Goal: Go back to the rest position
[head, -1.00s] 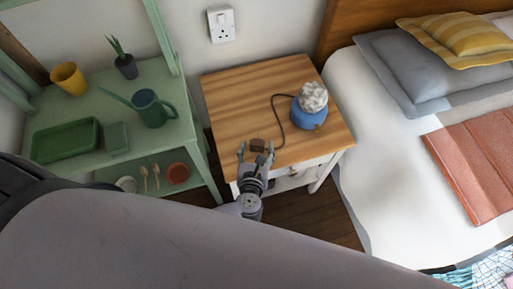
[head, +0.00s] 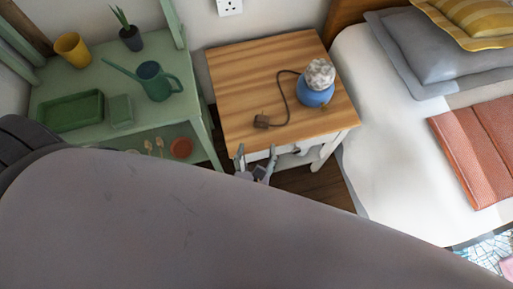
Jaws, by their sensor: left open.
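My left gripper (head: 256,160) shows at the front edge of the wooden-topped bedside table (head: 245,80), its two fingers apart and nothing between them. Most of the gripper's body is hidden behind my own large arm link, which fills the lower part of the head view. A dark brown plug (head: 262,121) lies on the tabletop beyond the fingertips, apart from them. Its cord runs to a lamp with a blue base (head: 314,96) and a pale, rough shade. My right gripper is not in view.
A green shelf stand (head: 90,82) on the left holds a watering can (head: 155,82), a yellow pot (head: 73,50), a small plant and a green tray. A bed (head: 385,125) stands on the right. A wall socket (head: 229,6) is above the table. Some wooden floor shows.

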